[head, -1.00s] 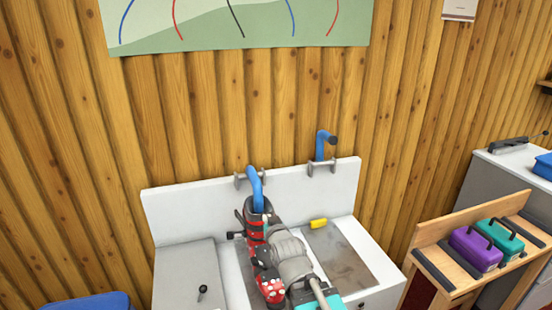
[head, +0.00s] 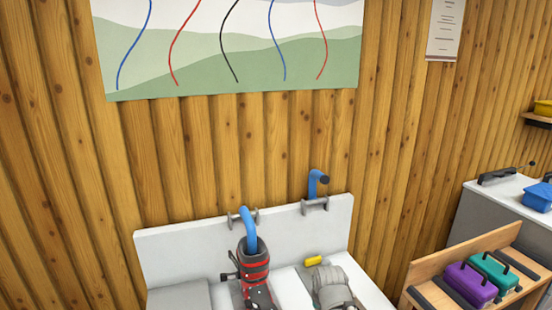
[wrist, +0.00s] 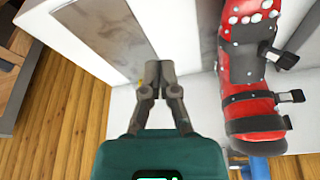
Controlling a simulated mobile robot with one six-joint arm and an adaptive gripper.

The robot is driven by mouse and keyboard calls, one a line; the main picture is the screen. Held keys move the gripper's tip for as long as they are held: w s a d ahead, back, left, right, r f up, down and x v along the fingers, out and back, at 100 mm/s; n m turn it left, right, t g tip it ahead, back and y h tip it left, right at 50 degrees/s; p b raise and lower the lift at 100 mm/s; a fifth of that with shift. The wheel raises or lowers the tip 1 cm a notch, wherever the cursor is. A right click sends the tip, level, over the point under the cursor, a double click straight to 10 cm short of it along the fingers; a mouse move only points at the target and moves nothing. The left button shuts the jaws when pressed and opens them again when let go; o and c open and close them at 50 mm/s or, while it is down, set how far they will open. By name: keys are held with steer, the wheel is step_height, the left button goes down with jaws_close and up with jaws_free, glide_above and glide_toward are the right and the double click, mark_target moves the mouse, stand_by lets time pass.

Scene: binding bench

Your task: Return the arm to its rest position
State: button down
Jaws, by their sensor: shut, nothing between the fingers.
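My gripper (wrist: 160,78) is shut and empty in the wrist view, its two dark fingertips together in front of the teal gripper body. It is above the white bench, beside the red boot and apart from it. A grey part of my arm (head: 332,287) shows at the bottom of the head view, right of the boot; the gripper itself cannot be made out there.
The red and black boot (head: 254,268) stands on the bench under a blue hook (head: 248,226); it also shows in the wrist view (wrist: 250,90). A second blue hook (head: 315,186) is bare. A yellow block (head: 313,260) lies behind my arm. Purple (head: 470,284) and teal (head: 494,272) boxes sit at right.

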steer(key=s+d+g, duration=0.3)
steer(key=s+d, duration=0.1)
steer(key=s, duration=0.2)
steer(key=shift+d+m+g+p, duration=0.2)
steer(key=shift+m+g+p, duration=0.2)
steer(key=c, duration=1.3)
jaws_free()
steer(key=shift+c, duration=0.2)
